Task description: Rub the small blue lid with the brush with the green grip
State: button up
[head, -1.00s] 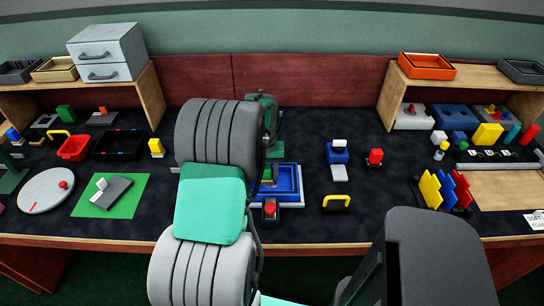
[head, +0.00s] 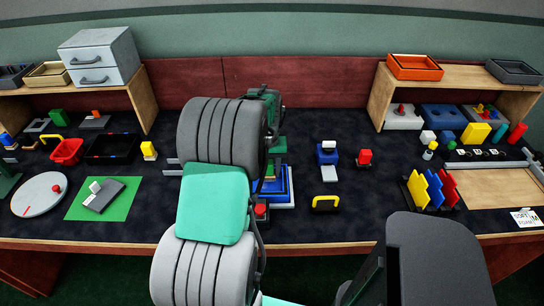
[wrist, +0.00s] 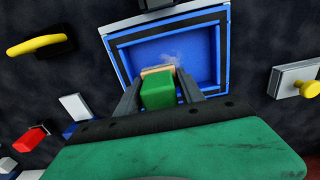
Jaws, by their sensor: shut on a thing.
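A small blue lid (head: 288,186), square and tray-like with a raised rim, lies on the dark table, partly hidden by my arm in the head view. In the wrist view the lid (wrist: 202,54) shows a black band, a pale outer border and a faint whitish smudge near its middle. My gripper (wrist: 159,78) is shut on the brush with the green grip (wrist: 158,93), its fingers on either side. The brush's tan base (wrist: 157,71) is over the lid's near part. I cannot tell whether the bristles touch it.
A red-knobbed piece (head: 261,210) stands close in front of the lid. A yellow handle (head: 325,203) and a blue block with a white top (head: 327,152) are to the right. Dark table is free between the yellow handle and the coloured upright plates (head: 433,190).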

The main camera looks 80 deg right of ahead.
aim_at(267, 162)
jog(key=shift+w+a+r, duration=0.15)
jog(key=shift+a+r, duration=0.05)
jog(key=shift+r, duration=0.35)
jog(key=shift+r+p, duration=1.75)
jog(key=shift+r, duration=0.45)
